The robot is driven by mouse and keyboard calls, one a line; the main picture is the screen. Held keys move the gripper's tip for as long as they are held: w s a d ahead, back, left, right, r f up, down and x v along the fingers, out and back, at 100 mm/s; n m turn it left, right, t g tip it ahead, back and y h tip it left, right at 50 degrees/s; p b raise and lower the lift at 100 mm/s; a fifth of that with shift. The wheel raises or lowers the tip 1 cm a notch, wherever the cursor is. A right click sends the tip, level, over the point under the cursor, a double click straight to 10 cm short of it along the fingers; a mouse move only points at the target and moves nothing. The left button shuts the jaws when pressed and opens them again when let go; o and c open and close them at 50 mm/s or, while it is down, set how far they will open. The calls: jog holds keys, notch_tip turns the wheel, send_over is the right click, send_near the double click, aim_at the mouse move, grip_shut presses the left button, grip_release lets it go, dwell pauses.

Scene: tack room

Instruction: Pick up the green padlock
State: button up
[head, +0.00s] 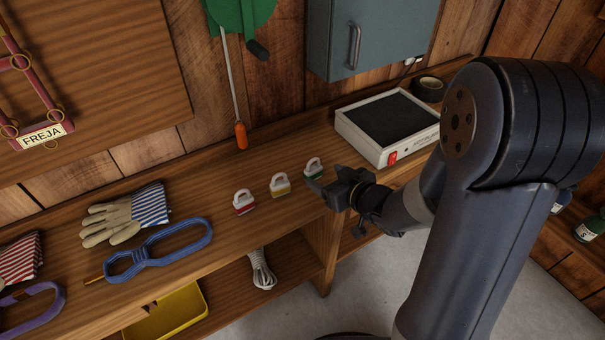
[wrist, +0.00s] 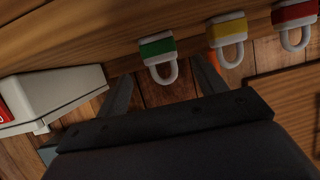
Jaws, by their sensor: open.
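The green padlock (head: 313,174) stands on the wooden bench top, at the right end of a row of three, with its pale shackle upward. In the wrist view the green padlock (wrist: 158,47) is just beyond the fingertips, roughly between their lines. My gripper (head: 325,181) is open and empty, close beside the padlock on its right and front side in the head view. Its two fingers also show in the wrist view (wrist: 163,75), apart. I cannot tell whether a finger touches the padlock.
A yellow padlock (head: 280,190) and a red padlock (head: 244,207) stand to the left. A white box with a dark top (head: 375,142) is behind and right. Gloves (head: 125,217) and a blue strap (head: 160,250) lie farther left. The bench's front edge is close.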

aim_at(316, 171)
jog(key=b+x, duration=0.1)
jog(key=x, duration=0.7)
jog(key=shift+w+a+f, duration=0.1)
jog(key=shift+a, duration=0.05)
jog(key=c, duration=1.2)
